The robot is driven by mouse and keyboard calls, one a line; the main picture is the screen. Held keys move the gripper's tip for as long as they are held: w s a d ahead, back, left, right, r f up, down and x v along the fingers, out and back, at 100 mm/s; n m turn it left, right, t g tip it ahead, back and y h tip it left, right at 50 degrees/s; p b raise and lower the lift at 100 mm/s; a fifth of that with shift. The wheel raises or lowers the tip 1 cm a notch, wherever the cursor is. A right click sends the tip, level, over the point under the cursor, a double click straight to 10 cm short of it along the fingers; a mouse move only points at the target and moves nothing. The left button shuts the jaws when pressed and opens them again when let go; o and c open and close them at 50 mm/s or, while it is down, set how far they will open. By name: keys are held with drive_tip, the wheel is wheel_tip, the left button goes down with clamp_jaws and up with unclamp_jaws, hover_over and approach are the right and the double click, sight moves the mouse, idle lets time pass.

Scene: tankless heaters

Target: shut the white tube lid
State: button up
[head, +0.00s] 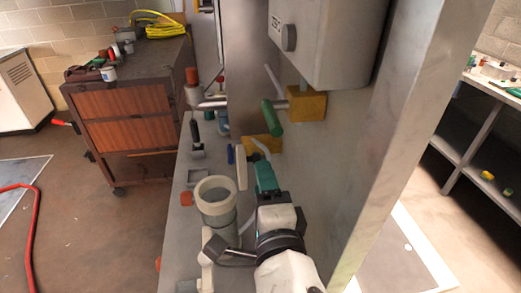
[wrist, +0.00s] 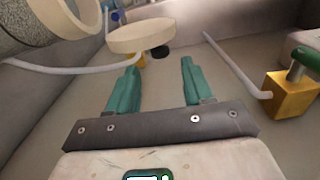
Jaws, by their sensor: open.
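The white tube (head: 217,206) stands upright in the head view with its round mouth open and facing up. Its lid (head: 242,168) is open, standing nearly on edge beyond the rim. In the wrist view the lid (wrist: 140,37) is a pale disc just ahead of my left fingertip, and the tube (wrist: 75,12) fills the upper left corner. My gripper (head: 265,172) is to the right of the tube and close to the lid. In the wrist view its teal fingers (wrist: 158,72) are apart with nothing between them. I cannot tell whether a finger touches the lid.
A grey wall panel stands close on the right, with a heater box (head: 320,40) above. A green-handled valve (head: 273,117) with a yellow block (head: 307,105) juts from it. Thin grey hoses run nearby. A wooden cabinet (head: 135,110) stands at the back left; the floor left is mostly open.

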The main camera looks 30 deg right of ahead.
sight(257, 159)
drive_tip(key=p+x, duration=0.2)
drive_tip(key=x, duration=0.5)
drive_tip(key=shift+w, duration=0.25)
clamp_jaws()
idle(0.3)
